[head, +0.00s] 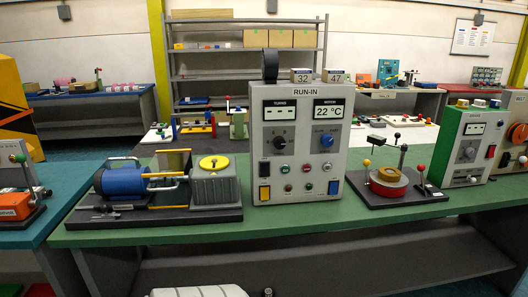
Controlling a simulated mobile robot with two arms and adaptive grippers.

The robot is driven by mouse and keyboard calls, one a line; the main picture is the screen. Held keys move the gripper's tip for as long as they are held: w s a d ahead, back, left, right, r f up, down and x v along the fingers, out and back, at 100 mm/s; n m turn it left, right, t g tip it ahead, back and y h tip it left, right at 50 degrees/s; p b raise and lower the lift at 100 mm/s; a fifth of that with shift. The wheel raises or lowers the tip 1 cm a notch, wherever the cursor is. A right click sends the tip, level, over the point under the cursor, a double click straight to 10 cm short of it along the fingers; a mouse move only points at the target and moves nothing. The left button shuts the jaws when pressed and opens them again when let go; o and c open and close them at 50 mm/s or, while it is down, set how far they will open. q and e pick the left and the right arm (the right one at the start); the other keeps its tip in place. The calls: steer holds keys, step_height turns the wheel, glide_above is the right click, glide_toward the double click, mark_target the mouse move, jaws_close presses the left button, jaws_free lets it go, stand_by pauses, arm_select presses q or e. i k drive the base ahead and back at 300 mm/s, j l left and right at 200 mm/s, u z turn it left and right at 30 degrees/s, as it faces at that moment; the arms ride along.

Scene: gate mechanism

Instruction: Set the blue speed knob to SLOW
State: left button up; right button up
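The blue speed knob (326,140) is on the right half of the front face of the light grey RUN-IN control panel (305,200), below the display reading 22 °C (328,110). The small labels around the knob are too small to read, so I cannot tell its setting. Neither of my grippers shows in the head view, and nothing covers the knob.
A black knob (280,142) sits left of the blue one; buttons and switches are below. The panel stands on a green bench (280,226). A blue motor with a grey gearbox (214,190) stands left; a base with levers (390,190) stands right.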

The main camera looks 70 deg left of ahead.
mark_target(327, 140)
steer(key=u, duration=1.95)
